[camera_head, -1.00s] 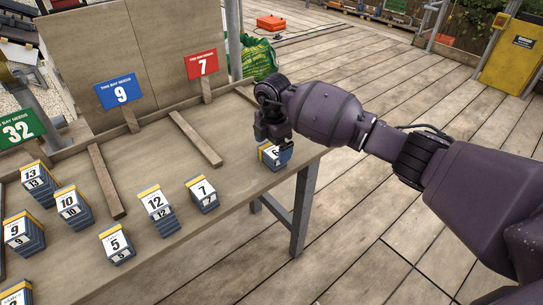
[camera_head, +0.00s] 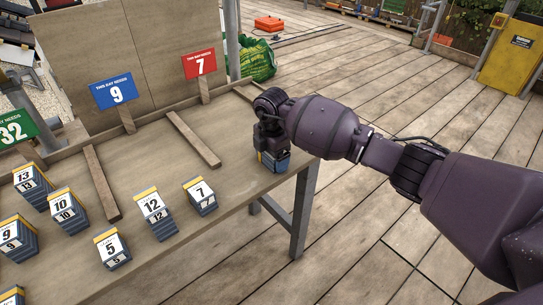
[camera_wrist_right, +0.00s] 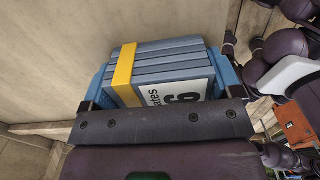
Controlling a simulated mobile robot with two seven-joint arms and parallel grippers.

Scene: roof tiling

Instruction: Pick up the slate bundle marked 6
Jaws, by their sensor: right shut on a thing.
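The slate bundle marked 6 (camera_head: 275,162) is at the right end of the table (camera_head: 232,195), mostly hidden by my right gripper in the head view. In the right wrist view the bundle (camera_wrist_right: 160,72) shows grey slates, a yellow band and a white label with part of a 6. My right gripper (camera_head: 273,150) is shut on it from above. Its blue finger pads lie at both sides of the bundle in the right wrist view. I cannot tell whether the bundle touches the table. My left gripper is not in view.
Bundles marked 7 (camera_head: 201,196), 12 (camera_head: 156,213), 5 (camera_head: 112,248) and 10 (camera_head: 68,210) stand further left on the table. Wooden strips (camera_head: 194,139) lie across it. Signs reading 9 (camera_head: 117,92) and 7 (camera_head: 200,64) stand at the back. Open decking lies to the right.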

